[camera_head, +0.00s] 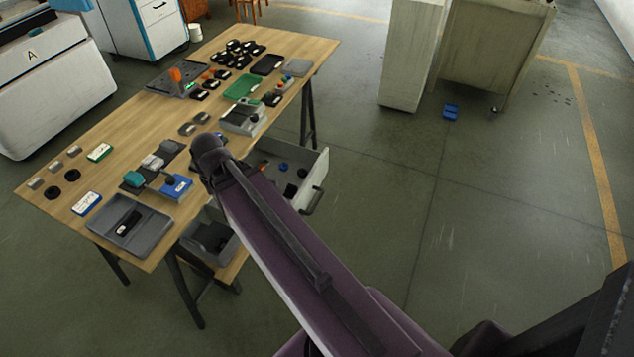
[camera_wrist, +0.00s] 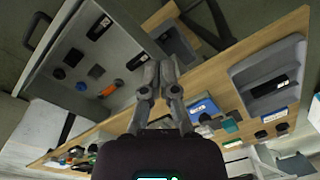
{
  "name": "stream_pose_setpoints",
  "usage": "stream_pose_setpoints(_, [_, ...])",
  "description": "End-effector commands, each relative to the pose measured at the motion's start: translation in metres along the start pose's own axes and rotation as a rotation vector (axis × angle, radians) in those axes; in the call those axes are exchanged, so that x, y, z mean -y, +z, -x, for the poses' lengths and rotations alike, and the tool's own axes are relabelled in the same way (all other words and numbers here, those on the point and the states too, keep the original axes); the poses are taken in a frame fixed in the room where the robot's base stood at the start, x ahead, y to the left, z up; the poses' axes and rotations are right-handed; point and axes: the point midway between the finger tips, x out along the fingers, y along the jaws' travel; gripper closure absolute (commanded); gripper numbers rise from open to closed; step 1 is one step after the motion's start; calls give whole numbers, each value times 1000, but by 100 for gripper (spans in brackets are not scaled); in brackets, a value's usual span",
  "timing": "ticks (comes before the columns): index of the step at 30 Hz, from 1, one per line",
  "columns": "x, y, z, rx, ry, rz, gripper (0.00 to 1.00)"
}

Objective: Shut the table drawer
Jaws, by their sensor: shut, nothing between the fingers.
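The table drawer (camera_head: 316,178) is pulled out from the right side of the wooden table (camera_head: 150,110) in the head view. Its dark handle (camera_head: 313,201) is on the outer front panel. In the wrist view the open drawer (camera_wrist: 75,46) fills the upper left, with its handle (camera_wrist: 38,30) at the far corner. Several small dark, blue and orange items lie inside. My gripper (camera_wrist: 158,68) is shut and empty, with its fingers seen against the drawer's edge and tabletop. I cannot tell if it touches either. In the head view my arm hides the gripper and part of the drawer.
The tabletop holds trays, boxes and several small parts, including a grey tray (camera_head: 128,222) at the near corner. A grey bin (camera_head: 209,236) stands below the table. A pale cabinet (camera_head: 408,55) stands at the back. The floor right of the drawer is clear.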

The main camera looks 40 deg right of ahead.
Motion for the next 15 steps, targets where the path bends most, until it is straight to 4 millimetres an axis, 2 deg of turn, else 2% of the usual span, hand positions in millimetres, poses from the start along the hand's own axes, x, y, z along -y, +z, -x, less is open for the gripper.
stream_pose_setpoints(1, [-10,-4,-8,-1,-17,-60,100])
stream_pose_setpoints(15, [-107,-28,-41,4,-209,-701,100])
